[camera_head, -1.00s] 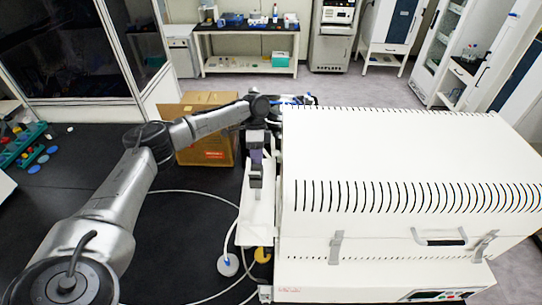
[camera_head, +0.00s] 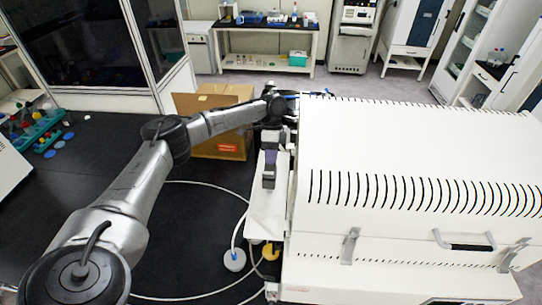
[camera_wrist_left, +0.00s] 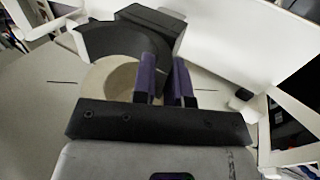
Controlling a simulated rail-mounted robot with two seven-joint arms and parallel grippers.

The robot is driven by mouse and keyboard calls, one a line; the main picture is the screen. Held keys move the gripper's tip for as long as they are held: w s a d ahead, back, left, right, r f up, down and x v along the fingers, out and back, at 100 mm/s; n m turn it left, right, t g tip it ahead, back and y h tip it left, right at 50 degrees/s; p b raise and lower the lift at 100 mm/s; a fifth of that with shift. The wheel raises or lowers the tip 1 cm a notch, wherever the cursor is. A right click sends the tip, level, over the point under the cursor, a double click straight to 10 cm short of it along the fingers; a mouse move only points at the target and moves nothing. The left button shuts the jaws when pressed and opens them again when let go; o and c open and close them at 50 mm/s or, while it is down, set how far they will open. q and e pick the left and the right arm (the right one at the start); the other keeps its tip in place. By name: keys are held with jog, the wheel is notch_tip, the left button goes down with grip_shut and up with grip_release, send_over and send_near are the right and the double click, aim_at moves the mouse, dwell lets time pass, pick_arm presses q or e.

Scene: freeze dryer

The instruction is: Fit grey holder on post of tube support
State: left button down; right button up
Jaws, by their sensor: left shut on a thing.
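My left gripper (camera_head: 269,162) reaches in from the left and is beside the left end of the large white machine, above a narrow white side panel (camera_head: 266,212). In the left wrist view its two purple fingers (camera_wrist_left: 165,85) point away from the camera and are shut on the dark grey holder (camera_wrist_left: 108,38). The holder has a curved, ring-like part on the left and a block at the top. A cream round surface shows inside the curve. The grip contact is partly hidden by the fingers. I cannot make out the support's post. My right gripper is not in view.
The white slotted machine (camera_head: 400,190) fills the right side. A cardboard box (camera_head: 222,115) stands on the floor behind my left arm. Hoses and a yellow fitting (camera_head: 270,252) lie below the side panel. A white bench (camera_head: 265,45) stands at the back.

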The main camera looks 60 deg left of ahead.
pick_arm(q)
jog(key=shift+f, duration=0.35)
dwell(0.4)
dwell(0.7)
jog(key=shift+f, duration=0.75)
jog(key=shift+f, duration=0.25)
jog(key=shift+f, duration=0.15)
jog(key=shift+f, duration=0.4)
dwell(0.5)
jog(key=c, duration=1.1)
grip_release()
